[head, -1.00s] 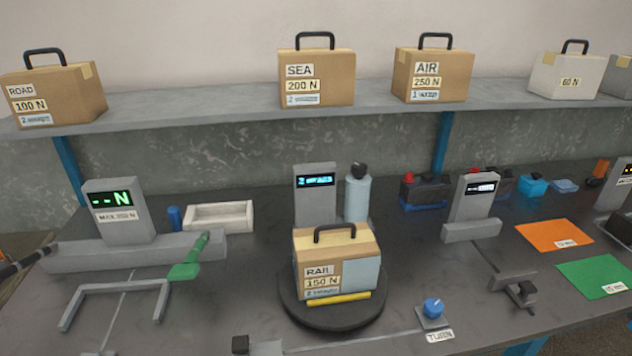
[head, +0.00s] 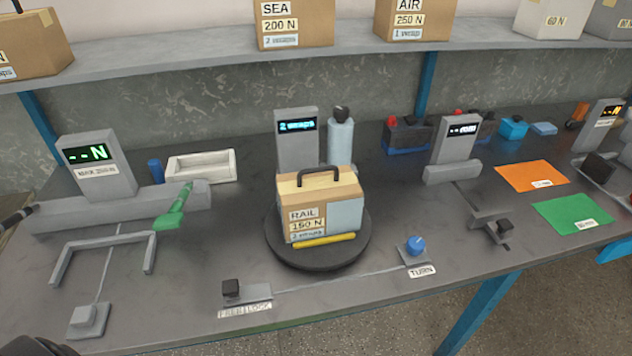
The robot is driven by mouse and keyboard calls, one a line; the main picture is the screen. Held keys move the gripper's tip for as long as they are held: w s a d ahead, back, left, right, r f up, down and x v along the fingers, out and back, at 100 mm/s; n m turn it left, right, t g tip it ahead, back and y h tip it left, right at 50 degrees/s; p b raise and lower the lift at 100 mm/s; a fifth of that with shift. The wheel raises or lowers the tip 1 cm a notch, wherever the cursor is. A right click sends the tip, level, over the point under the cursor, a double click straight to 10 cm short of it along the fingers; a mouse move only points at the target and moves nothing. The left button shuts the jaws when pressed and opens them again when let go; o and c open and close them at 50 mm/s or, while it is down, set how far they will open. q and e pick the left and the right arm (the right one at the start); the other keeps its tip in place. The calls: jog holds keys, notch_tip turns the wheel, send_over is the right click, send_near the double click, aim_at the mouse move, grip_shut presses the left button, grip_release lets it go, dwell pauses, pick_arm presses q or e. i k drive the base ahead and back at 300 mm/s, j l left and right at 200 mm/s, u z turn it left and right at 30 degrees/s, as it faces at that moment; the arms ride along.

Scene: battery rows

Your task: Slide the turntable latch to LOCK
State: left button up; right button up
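The turntable latch is a small dark block (head: 231,288) on a grey base plate (head: 258,294), near the front edge of the bench. A label reading FREE and LOCK (head: 245,310) lies in front of it. The block stands at the left end of the plate, on the FREE side. The round black turntable (head: 318,258) is behind it and carries the RAIL 150 N box (head: 310,210). No gripper fingers show in the head view. A dark rounded shape at the bottom left corner may be part of my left arm.
A blue TURN knob (head: 415,246) stands right of the turntable. A display post (head: 298,142) and a bottle (head: 341,143) stand behind. The bench around the latch is clear.

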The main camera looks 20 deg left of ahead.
aim_at(230, 290)
jog(key=u, duration=1.4)
